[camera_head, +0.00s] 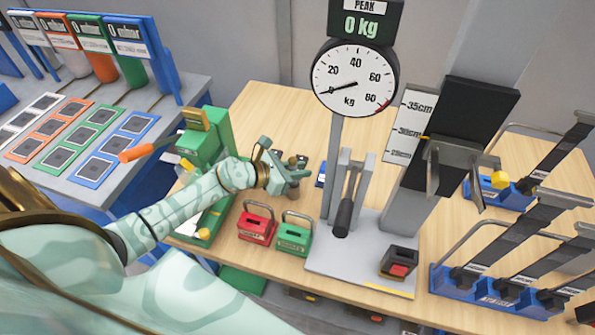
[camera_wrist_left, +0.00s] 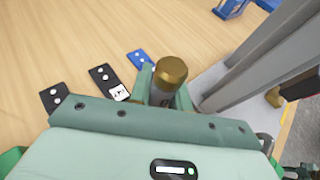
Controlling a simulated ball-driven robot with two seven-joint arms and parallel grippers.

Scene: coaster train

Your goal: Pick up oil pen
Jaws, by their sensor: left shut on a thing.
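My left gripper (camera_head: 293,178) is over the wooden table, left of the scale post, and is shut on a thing. In the left wrist view a short upright cylinder with a rounded brass-coloured cap, which looks like the oil pen (camera_wrist_left: 172,72), stands between the fingers (camera_wrist_left: 168,95). Its lower part is hidden by the gripper body. In the head view the hand covers most of it, and I cannot tell whether it touches the table. My right gripper is in neither view.
A green machine (camera_head: 203,140) with an orange handle stands left of the hand. Red (camera_head: 257,226) and green (camera_head: 293,238) handled blocks sit in front. The grey scale base (camera_head: 345,268) is to the right. Black (camera_wrist_left: 108,82) and blue (camera_wrist_left: 137,58) tags lie close by.

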